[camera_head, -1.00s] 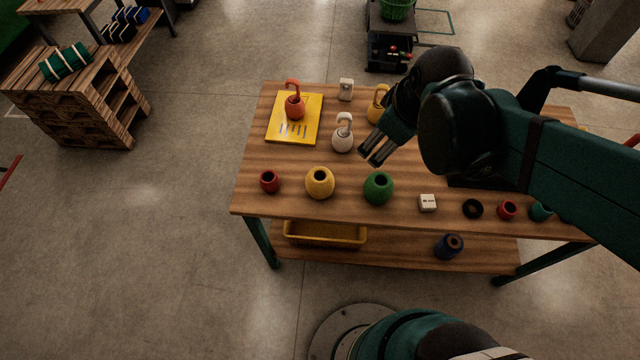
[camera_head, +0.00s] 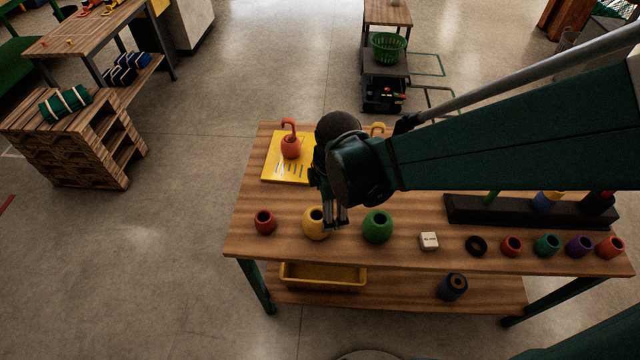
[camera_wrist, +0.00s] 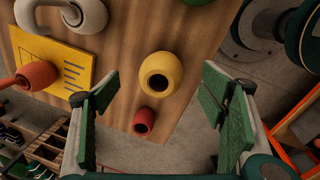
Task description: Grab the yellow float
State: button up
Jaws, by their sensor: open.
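The yellow float (camera_head: 314,224) is round with a dark hole on top. It stands on the wooden table (camera_head: 245,238) near its front edge, between a small red float (camera_head: 265,222) and a green float (camera_head: 377,227). My gripper (camera_head: 335,223) is open and points down close to the yellow float, overlapping its right side in the head view. In the wrist view the yellow float (camera_wrist: 161,76) shows between the two spread green fingers (camera_wrist: 160,88), with nothing held. I cannot tell the exact gap to it. A second yellow piece with a hook (camera_head: 378,128) is mostly hidden behind my arm.
An orange hooked float (camera_head: 290,147) sits on a yellow board (camera_head: 274,173). A white block (camera_head: 429,241), a black ring (camera_head: 476,245) and several small floats line the front right. A dark rack (camera_head: 470,211) stands behind them. The red float (camera_wrist: 143,121) is close by in the wrist view.

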aim_at(318, 216)
jog(key=shift+s+a+f+n+g, duration=0.15)
jog(key=shift+a+f+n, duration=0.35)
jog(key=shift+f, duration=0.25)
jog(key=shift+s+a+f+n+g, duration=0.15)
jog(key=shift+a+f+n, duration=0.25)
jog(key=shift+a+f, duration=0.3)
jog(key=shift+d+f, duration=0.1)
jog(key=shift+w+f+b, duration=0.1)
jog(key=shift+f+b, duration=0.4)
jog(key=shift+f, duration=0.75)
jog(key=shift+f, duration=0.1)
jog(key=shift+w+a+f+b, duration=0.15)
jog(key=shift+f+b, duration=0.25)
jog(key=shift+f, duration=0.85)
jog(key=shift+w+a+f+b, duration=0.15)
jog(key=shift+f+b, duration=0.25)
jog(key=shift+f, duration=0.85)
jog(key=shift+d, duration=0.1)
jog(key=shift+c, duration=0.6)
jog(key=c, duration=0.9)
